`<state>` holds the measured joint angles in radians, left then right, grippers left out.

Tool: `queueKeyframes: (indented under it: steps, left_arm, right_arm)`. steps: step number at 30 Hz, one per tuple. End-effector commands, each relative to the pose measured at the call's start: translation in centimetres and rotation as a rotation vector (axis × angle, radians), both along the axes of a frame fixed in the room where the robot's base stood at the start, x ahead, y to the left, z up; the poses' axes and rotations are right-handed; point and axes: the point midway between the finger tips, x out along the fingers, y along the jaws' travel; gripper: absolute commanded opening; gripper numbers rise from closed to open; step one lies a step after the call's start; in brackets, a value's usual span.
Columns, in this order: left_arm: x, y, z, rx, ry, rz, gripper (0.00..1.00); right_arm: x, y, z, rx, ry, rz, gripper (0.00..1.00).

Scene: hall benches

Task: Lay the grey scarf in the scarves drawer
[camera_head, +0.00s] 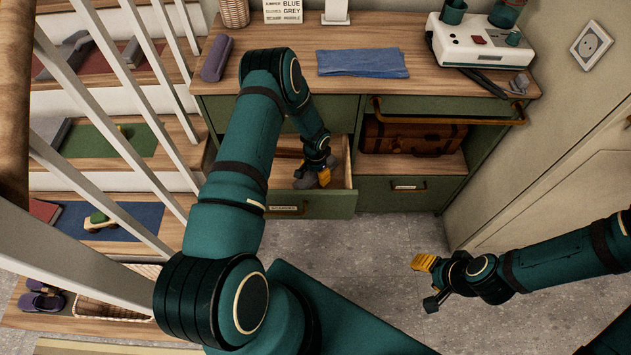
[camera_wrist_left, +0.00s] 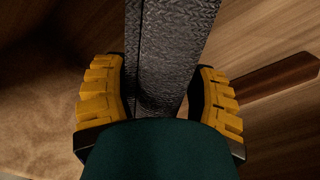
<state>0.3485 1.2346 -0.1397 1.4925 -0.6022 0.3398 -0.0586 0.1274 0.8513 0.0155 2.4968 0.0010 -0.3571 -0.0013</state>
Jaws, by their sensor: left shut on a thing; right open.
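The scarves drawer (camera_head: 325,205) is pulled open at the bottom left of the green cabinet, with a small label on its front. My left gripper (camera_head: 318,176) is down inside the drawer. It is shut on the grey scarf (camera_wrist_left: 170,45), a textured dark grey strip between the yellow fingers (camera_wrist_left: 160,100) in the left wrist view. In the head view a grey bit of the scarf (camera_head: 303,182) shows beside the fingers, low in the drawer. I cannot tell whether it touches the drawer floor. My right gripper (camera_head: 428,283) is open and empty above the floor.
On the countertop lie a grey-purple roll (camera_head: 216,58), a folded blue cloth (camera_head: 362,62) and a white device (camera_head: 480,42). A brown case (camera_head: 412,137) sits in the cabinet's right upper space. White stair railings (camera_head: 105,130) stand at left.

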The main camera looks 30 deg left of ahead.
Motion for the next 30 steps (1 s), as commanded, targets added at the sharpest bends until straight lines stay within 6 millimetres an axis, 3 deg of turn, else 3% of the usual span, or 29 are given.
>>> queueKeyframes:
  steps: [11, 21, 22, 24, 30]
  left_arm:
    - [0.0, 0.0, -4.4, 0.0, -0.001, -0.001, 0.22]
    - [0.0, 0.0, -4.6, 0.0, 0.0, -0.001, 0.22]
    - [0.0, 0.0, -4.6, 0.0, -0.001, 0.0, 0.75]
    - [0.0, 0.0, -4.6, 0.0, 0.0, 0.0, 0.95]
    - [0.0, 0.0, -4.6, 0.0, 0.0, 0.0, 0.95]
  right_arm:
    - [0.2, 0.0, -1.2, -0.001, -0.006, -0.001, 0.5]
    - [0.2, 0.0, -1.1, -0.001, -0.006, -0.001, 0.5]
    - [0.2, 0.0, -1.1, -0.001, -0.006, -0.001, 0.5]
    - [0.2, 0.0, -1.1, -0.001, -0.006, -0.001, 0.5]
    - [0.2, 0.0, -1.1, -0.001, -0.006, -0.001, 0.5]
